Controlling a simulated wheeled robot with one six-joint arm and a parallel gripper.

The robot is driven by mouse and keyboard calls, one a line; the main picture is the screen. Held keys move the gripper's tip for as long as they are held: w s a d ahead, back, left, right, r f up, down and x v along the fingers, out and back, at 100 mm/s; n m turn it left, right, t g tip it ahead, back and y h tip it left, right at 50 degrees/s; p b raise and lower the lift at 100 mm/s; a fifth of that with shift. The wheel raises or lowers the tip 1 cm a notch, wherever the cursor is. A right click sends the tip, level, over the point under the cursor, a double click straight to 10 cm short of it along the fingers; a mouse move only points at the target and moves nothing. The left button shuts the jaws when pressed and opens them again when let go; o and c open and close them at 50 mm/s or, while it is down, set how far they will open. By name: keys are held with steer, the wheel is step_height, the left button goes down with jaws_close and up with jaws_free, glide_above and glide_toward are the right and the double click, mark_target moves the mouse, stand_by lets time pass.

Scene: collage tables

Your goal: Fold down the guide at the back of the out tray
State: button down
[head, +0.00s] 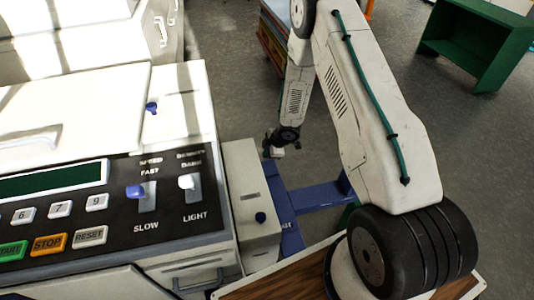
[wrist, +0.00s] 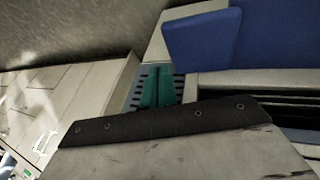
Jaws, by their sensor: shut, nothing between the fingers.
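The blue out tray (head: 318,196) sticks out from the right side of the pale duplicating machine, partly hidden by my arm. A blue crosspiece stands at its outer end; I cannot tell for sure whether this is the guide. My gripper (head: 274,150) is above the tray's far side, small and dark in the head view. A wider blue surface lies at the right edge.
The duplicating machine (head: 110,185) with its buttons and sliders fills the left. A wooden-topped table (head: 265,290) is at the bottom. A green open box (head: 480,45) stands at the upper right. Grey floor is clear beyond the tray.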

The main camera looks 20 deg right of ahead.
steer(key=shift+s, duration=0.15)
steer(key=shift+s+a+r, duration=0.15)
steer(key=shift+s, duration=0.5)
steer(key=shift+r, duration=0.1)
steer(key=shift+r, duration=0.35)
step_height(320, 180, up, 3)
steer(key=shift+s+a+r, duration=0.1)
step_height(320, 180, up, 7)
glide_above(268, 164)
steer(key=w+d, duration=0.3)
steer(key=w, duration=0.1)
steer(key=shift+d+r, duration=0.45)
steer(key=shift+r, duration=0.1)
